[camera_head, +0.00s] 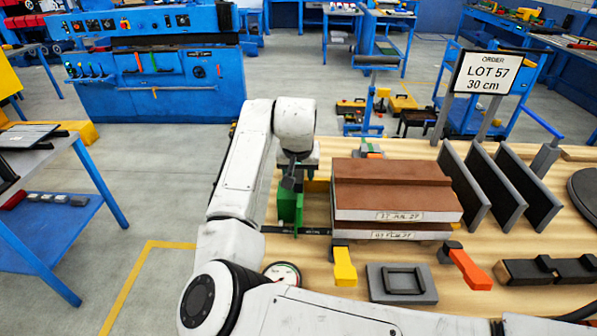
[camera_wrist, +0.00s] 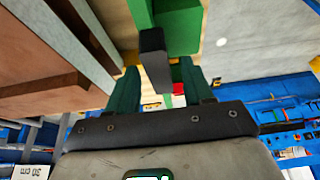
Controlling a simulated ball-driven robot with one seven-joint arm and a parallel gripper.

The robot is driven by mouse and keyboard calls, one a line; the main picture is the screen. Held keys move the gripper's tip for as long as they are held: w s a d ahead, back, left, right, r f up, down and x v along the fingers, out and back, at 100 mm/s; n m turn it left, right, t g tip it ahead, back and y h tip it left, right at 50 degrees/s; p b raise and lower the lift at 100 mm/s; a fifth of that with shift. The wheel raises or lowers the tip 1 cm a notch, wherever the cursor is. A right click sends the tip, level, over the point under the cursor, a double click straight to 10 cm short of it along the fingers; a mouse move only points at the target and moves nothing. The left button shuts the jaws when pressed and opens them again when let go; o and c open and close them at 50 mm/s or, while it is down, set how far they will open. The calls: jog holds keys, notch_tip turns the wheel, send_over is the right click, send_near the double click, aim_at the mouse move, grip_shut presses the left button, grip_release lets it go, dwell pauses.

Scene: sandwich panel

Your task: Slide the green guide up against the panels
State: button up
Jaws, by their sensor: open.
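The green guide (camera_head: 289,208) stands upright on the wooden bench, left of the stacked panels (camera_head: 395,192), with a gap between them. The panels are brown on top with pale edges and labels. In the wrist view the guide (camera_wrist: 172,30) shows at the top with a dark grip piece (camera_wrist: 154,62), and the panels (camera_wrist: 45,100) lie to the left. My gripper (camera_head: 294,176) is above the guide. Its dark green fingers (camera_wrist: 158,84) are open, one on each side of the grip piece. Whether they touch it is hard to tell.
A yellow clamp (camera_head: 344,267) and an orange clamp (camera_head: 470,269) sit at the panels' front edge. A round gauge (camera_head: 283,274) and a grey tray (camera_head: 402,298) are in front. Dark upright plates (camera_head: 495,190) stand right, below an order sign (camera_head: 487,75).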

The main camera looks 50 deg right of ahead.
jog(key=b+v, duration=0.1)
jog(key=v, duration=0.9)
jog(key=shift+a+r, duration=0.2)
jog(key=shift+r, duration=0.1)
